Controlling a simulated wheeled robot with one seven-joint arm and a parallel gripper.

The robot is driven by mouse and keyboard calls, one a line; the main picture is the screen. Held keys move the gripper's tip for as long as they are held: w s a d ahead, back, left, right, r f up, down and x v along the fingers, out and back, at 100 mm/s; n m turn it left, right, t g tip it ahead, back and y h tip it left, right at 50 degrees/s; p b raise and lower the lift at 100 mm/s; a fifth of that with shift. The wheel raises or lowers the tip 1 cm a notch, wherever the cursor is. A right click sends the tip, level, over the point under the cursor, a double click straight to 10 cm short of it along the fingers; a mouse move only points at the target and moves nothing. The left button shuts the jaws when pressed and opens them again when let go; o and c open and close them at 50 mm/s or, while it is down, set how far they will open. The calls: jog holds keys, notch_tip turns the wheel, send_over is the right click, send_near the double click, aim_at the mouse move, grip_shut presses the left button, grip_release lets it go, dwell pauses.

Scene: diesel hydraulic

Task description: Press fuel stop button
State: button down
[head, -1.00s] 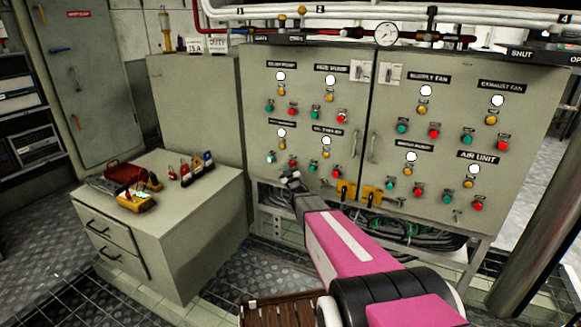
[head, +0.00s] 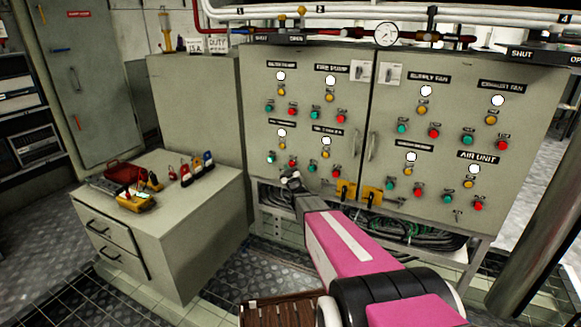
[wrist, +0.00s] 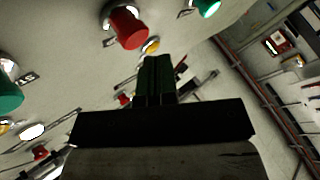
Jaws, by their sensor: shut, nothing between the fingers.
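The grey control cabinet (head: 305,105) carries several groups of round green and red buttons with lamps and black labels. In the lower left group, a red button (head: 292,161) sits just above my gripper (head: 291,177). The label over this group (head: 282,122) is too blurred to read, so I cannot tell which button is the fuel stop. In the wrist view, a large red button (wrist: 128,27) stands close to the tip of my gripper (wrist: 157,62), up and left of it. My gripper is shut and empty. I cannot tell whether it touches the panel.
A green button (head: 271,157) and another green one (head: 312,167) flank the red button. Yellow handles (head: 346,189) sit lower right, above cables under the cabinet. A low drawer cabinet (head: 195,235) with tools on top stands at left.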

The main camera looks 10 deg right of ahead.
jog(key=shift+w, duration=0.1)
jog(key=shift+w+d, duration=0.25)
dwell(0.3)
jog(key=shift+w+d, duration=0.3)
jog(key=shift+w, duration=0.1)
dwell(0.9)
jog(key=shift+s, duration=0.1)
jog(key=shift+s+a, duration=0.55)
jog(key=shift+s, duration=0.1)
jog(key=s+a, duration=0.1)
jog(key=s, duration=0.1)
jog(key=s+a, duration=0.2)
dwell(0.7)
jog(key=shift+s, duration=0.1)
dwell(0.4)
